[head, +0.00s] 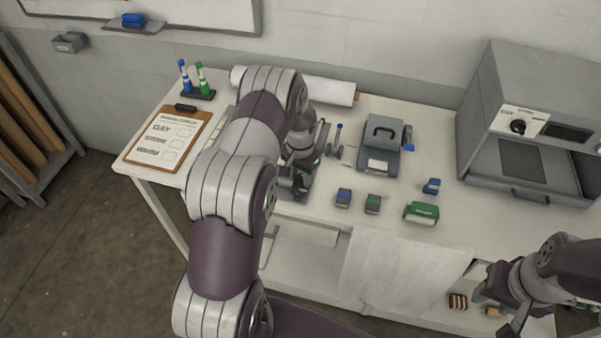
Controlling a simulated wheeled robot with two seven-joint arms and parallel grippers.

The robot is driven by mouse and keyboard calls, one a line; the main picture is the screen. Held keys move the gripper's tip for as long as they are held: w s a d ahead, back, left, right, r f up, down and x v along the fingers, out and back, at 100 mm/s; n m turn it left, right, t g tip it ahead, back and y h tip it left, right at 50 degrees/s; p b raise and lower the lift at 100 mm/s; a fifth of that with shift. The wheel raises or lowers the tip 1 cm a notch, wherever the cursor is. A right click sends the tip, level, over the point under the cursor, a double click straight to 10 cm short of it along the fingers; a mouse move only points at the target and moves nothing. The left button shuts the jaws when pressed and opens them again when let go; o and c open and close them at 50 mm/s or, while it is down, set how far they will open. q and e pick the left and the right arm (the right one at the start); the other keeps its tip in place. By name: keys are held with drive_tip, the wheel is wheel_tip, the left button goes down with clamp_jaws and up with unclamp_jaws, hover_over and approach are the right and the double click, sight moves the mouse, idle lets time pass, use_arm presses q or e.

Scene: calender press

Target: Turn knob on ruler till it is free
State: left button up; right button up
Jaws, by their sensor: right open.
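My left gripper (293,184) is low over the white table, near its front edge, left of the small blue and green blocks. My own forearm and wrist cover much of it, and I cannot tell whether its fingers are open or shut. I cannot make out the ruler or its knob; a flat pale piece (238,128) shows partly behind my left arm and may belong to it. My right gripper (500,303) is open and empty at the lower right, in front of the table.
A clipboard (168,139) lies on the table's left end, with marker pens (194,80) behind it. A white roll (335,92) lies at the back. A grey device (380,145) stands mid-table, and a large grey press (530,125) stands at right. Small blocks (372,204) sit near the front edge.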

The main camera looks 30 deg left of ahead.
sight(300, 178)
use_arm(q)
drive_tip(key=c, duration=0.5)
drive_tip(key=shift+f+n+b, duration=0.25)
drive_tip(key=shift+n+b, duration=0.05)
drive_tip(key=shift+b, duration=0.3)
drive_tip(key=shift+w+n+b, duration=0.1)
drive_tip(key=shift+n+b, duration=0.25)
drive_tip(key=shift+n, duration=0.05)
drive_tip(key=shift+r, duration=0.3)
drive_tip(key=o, duration=1)
drive_tip(key=shift+o, duration=0.2)
drive_tip(key=shift+r, duration=0.1)
drive_tip(key=shift+r, duration=0.35)
wheel_tip(300, 178, up, 12)
drive_tip(key=b, duration=0.3)
drive_tip(key=shift+b, duration=0.3)
